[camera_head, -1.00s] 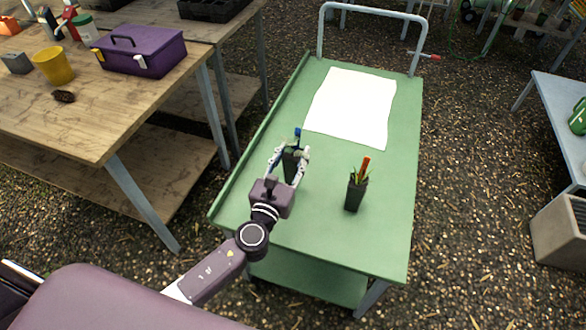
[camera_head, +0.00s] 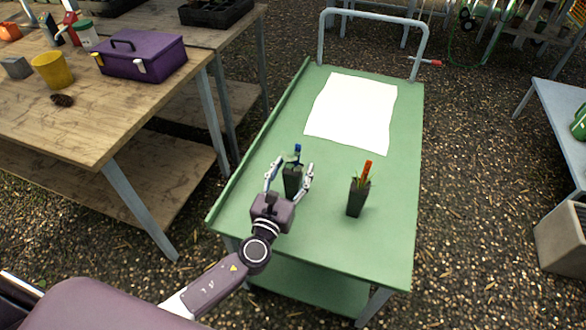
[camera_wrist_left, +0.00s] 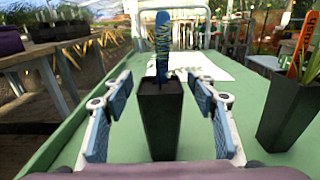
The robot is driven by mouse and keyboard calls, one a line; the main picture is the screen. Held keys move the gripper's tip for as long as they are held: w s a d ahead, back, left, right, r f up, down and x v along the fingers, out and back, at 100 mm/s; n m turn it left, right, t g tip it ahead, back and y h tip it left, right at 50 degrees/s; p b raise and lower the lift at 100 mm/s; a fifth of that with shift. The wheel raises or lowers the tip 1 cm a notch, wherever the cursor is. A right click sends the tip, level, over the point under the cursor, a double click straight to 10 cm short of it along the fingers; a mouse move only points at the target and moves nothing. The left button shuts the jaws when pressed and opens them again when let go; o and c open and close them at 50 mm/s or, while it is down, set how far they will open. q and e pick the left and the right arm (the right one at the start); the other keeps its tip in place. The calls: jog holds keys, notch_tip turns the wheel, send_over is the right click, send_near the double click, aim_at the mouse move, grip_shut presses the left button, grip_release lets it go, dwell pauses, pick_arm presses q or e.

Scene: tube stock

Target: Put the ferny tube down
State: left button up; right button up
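A dark tapered tube (camera_head: 292,182) with a blue label stands upright on the green trolley top, left of its middle. It also shows in the left wrist view (camera_wrist_left: 161,118), where little foliage is visible. My left gripper (camera_head: 290,170) is open around this tube, one finger on each side, with gaps between the pads and the tube walls. A second dark tube (camera_head: 356,198) with grassy green leaves and an orange label stands to the right, apart from the gripper. It shows at the right edge of the left wrist view (camera_wrist_left: 286,112). My right gripper is out of view.
A white sheet (camera_head: 352,110) lies on the trolley top (camera_head: 385,235) beyond the tubes. A raised lip runs along the trolley's left edge, and a handle (camera_head: 374,13) stands at its far end. A wooden table with a purple toolbox (camera_head: 140,55) is at left.

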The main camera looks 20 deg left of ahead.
pick_arm(q)
jog(key=shift+r, duration=0.1)
jog(key=s, duration=0.7)
jog(key=shift+s+a, duration=0.15)
jog(key=shift+s, duration=0.1)
